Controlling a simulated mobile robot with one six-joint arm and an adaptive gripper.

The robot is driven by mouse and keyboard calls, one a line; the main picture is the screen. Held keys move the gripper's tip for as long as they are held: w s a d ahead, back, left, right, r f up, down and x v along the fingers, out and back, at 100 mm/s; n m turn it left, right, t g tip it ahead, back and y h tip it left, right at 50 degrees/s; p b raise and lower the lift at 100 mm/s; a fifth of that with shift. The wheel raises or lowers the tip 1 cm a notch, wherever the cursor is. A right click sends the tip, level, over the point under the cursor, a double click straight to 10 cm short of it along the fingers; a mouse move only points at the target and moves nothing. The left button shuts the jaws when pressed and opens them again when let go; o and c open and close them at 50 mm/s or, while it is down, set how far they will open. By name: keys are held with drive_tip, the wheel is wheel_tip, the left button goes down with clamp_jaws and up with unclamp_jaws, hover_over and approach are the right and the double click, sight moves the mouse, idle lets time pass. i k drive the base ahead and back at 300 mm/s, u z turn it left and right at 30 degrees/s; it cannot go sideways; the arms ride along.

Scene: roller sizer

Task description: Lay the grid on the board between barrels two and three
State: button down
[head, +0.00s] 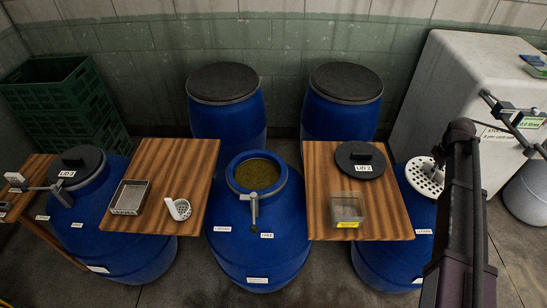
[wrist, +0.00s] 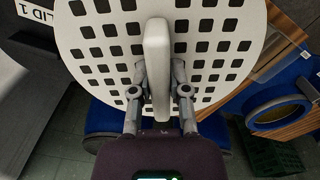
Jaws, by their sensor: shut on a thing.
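The grid is a white round disc with square holes and an upright bar handle; it fills the upper part of the wrist view (wrist: 215,60). My gripper (wrist: 158,78) is shut on the handle. In the head view the grid (head: 422,178) is at the top of the right blue barrel (head: 385,260), partly hidden by my arm; I cannot tell its height above the rim. The middle barrel (head: 268,235) is open with liquid inside. The left barrel (head: 100,245) wears a lid marked LID 3 (head: 77,159). Wooden boards lie left (head: 190,160) and right (head: 320,190) of the middle barrel.
The left board bears a metal tray (head: 130,197) and a small perforated cup (head: 179,209). The right board bears LID 2 (head: 360,158) and a clear box (head: 347,208). A lever (head: 253,205) stands at the middle barrel's front. Green crates (head: 60,105) stand at left.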

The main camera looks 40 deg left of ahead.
sight(183, 169)
drive_tip(key=u, duration=2.15)
drive_tip(key=i, duration=1)
drive_tip(key=z, duration=0.05)
